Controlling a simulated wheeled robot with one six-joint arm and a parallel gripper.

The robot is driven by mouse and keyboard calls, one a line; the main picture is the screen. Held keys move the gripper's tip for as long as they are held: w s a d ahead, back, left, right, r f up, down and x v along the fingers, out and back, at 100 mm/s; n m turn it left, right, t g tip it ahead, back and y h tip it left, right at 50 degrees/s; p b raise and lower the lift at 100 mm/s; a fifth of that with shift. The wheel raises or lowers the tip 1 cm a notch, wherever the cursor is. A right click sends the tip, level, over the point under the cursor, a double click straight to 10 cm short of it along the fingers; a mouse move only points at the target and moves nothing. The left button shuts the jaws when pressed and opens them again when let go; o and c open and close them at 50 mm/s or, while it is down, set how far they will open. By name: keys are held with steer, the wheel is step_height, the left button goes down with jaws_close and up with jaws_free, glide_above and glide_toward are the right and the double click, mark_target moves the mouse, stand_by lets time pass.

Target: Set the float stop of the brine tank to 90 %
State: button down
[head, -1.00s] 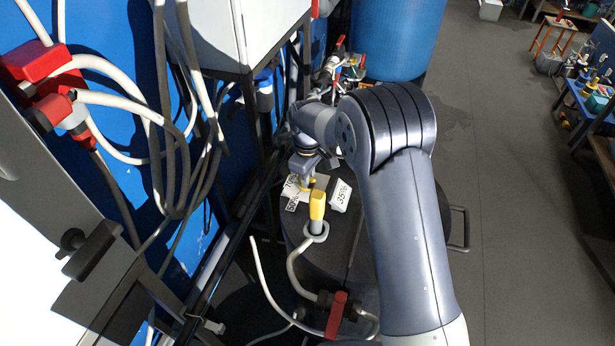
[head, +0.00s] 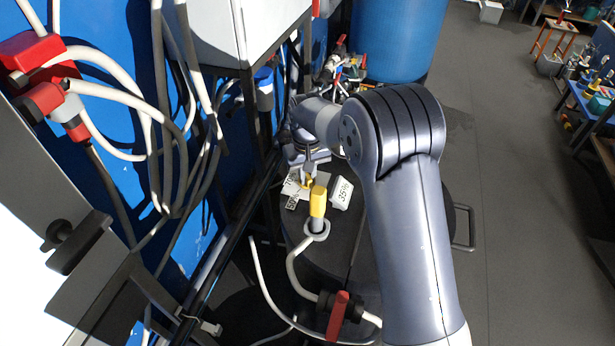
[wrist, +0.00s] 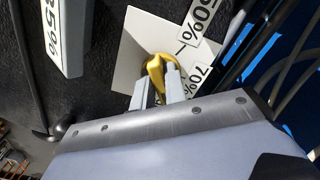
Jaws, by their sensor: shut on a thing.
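The brine tank's dark round lid (head: 385,215) lies below my arm. On it is a white scale plate (wrist: 127,55), with a 50% label (wrist: 205,18) and a 70% label (wrist: 197,80) in the wrist view. My gripper (wrist: 160,88) is shut on a small yellow piece (wrist: 157,66) over this plate, and the jaws cover part of it. I take this piece as the float stop. My gripper also shows in the head view (head: 308,180). I see no 90% label; part of the scale is hidden.
A white block marked 35% (head: 341,193) stands beside the plate. A yellow handle (head: 318,203) with a hose rises close in front of my gripper. A red-handled valve (head: 337,315) lies on the near side. Cables and a blue wall are left; open floor (head: 520,200) is right.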

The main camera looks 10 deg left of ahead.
mark_target(307, 174)
steer(key=shift+a+m, duration=0.1)
steer(key=shift+m, duration=1.6)
steer(key=c, duration=1.4)
jaws_free()
steer(key=shift+c, duration=0.2)
step_height(307, 174, up, 11)
steer(key=b, duration=0.1)
steer(key=shift+b, duration=0.35)
steer(key=shift+f, duration=0.15)
